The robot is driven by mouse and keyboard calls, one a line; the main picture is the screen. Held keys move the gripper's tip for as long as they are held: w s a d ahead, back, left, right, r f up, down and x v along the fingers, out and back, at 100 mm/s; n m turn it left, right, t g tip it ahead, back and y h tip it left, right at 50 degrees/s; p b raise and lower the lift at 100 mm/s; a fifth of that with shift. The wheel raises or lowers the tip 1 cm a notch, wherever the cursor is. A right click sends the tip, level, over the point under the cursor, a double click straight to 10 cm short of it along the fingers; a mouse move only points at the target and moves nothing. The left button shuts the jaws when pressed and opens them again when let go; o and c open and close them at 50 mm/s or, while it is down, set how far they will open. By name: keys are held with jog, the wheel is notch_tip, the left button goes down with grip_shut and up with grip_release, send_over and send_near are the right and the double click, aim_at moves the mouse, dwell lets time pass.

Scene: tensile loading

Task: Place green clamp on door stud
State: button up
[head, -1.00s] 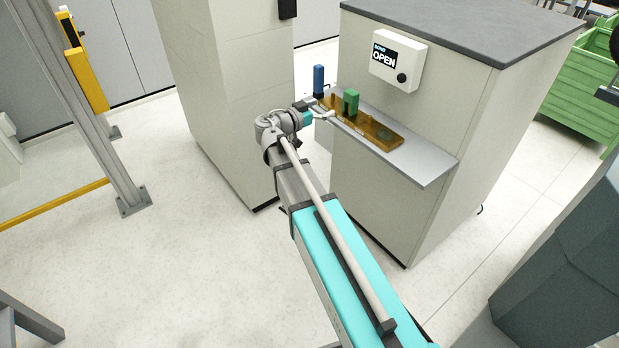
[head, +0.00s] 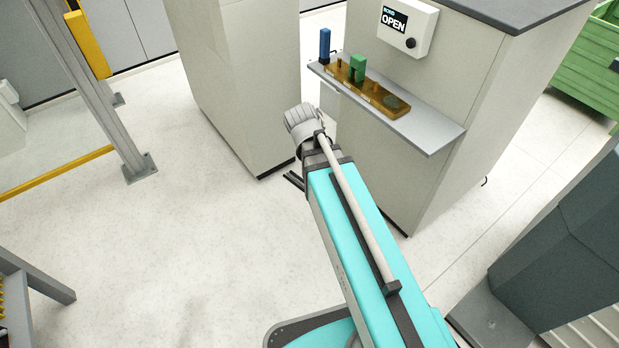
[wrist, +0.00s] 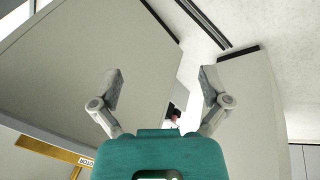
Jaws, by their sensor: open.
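The green clamp (head: 357,68) stands upright on the amber board (head: 393,112) on the cabinet's grey shelf in the head view. My gripper shows in the wrist view (wrist: 161,82), with its two grey fingers spread wide and nothing between them. In the head view the wrist end of my arm is below and left of the shelf, apart from the clamp. The fingers cannot be made out there. The clamp cannot be made out in the wrist view. I cannot pick out a door stud in either view.
A blue block (head: 325,45) stands at the shelf's (head: 437,135) far left end. A white panel (head: 407,27) reading OPEN is on the cabinet wall above. A tall pale cabinet (head: 243,90) stands close to my wrist.

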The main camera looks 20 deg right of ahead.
jog(key=s+a+f+n+y, duration=0.1)
jog(key=s+a+n+y, duration=0.2)
jog(key=s+a+y, duration=0.1)
jog(key=shift+s+a+n+g, duration=0.35)
jog(key=shift+a+n+g, duration=0.05)
jog(key=shift+a, duration=0.3)
